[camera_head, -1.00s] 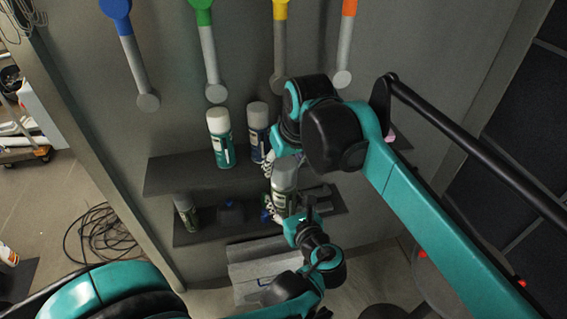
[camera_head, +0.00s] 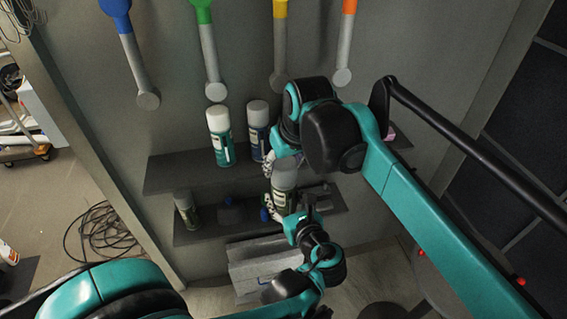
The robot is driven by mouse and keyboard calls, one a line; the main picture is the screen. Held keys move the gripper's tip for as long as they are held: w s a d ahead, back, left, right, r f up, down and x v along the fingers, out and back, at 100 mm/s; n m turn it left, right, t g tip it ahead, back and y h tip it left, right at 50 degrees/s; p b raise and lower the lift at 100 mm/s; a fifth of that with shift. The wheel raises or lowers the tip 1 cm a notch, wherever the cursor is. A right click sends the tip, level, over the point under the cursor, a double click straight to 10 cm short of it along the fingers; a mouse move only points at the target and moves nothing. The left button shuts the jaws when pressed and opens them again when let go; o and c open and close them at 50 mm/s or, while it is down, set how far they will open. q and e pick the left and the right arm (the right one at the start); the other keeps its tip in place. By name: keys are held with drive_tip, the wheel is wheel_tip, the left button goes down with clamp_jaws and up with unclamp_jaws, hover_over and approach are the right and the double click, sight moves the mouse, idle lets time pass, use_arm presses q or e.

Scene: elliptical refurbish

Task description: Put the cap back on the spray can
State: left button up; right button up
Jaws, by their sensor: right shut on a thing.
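The spray can (camera_head: 283,181) is grey with a dark label. It stands roughly upright in front of the shelves at the middle of the head view. My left gripper (camera_head: 279,206) comes up from below and is closed around the can's lower part, with its patterned finger pad at the can's left side. My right gripper (camera_head: 270,165) comes from the upper right and is shut at the can's top, on what looks like the grey cap (camera_head: 288,164). The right arm's black wrist partly covers this place. I cannot tell whether cap and can touch.
The upper shelf (camera_head: 175,176) carries a green white-topped can (camera_head: 220,140) and a blue can (camera_head: 258,128). The lower shelf (camera_head: 200,237) holds another can (camera_head: 186,212) and small dark items. A grey box (camera_head: 255,268) stands below. Several coloured-handled tools hang above.

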drive_tip(key=shift+f, duration=0.35)
drive_tip(key=o, duration=1.3)
drive_tip(key=shift+r, duration=0.1)
drive_tip(key=shift+v, duration=3.4)
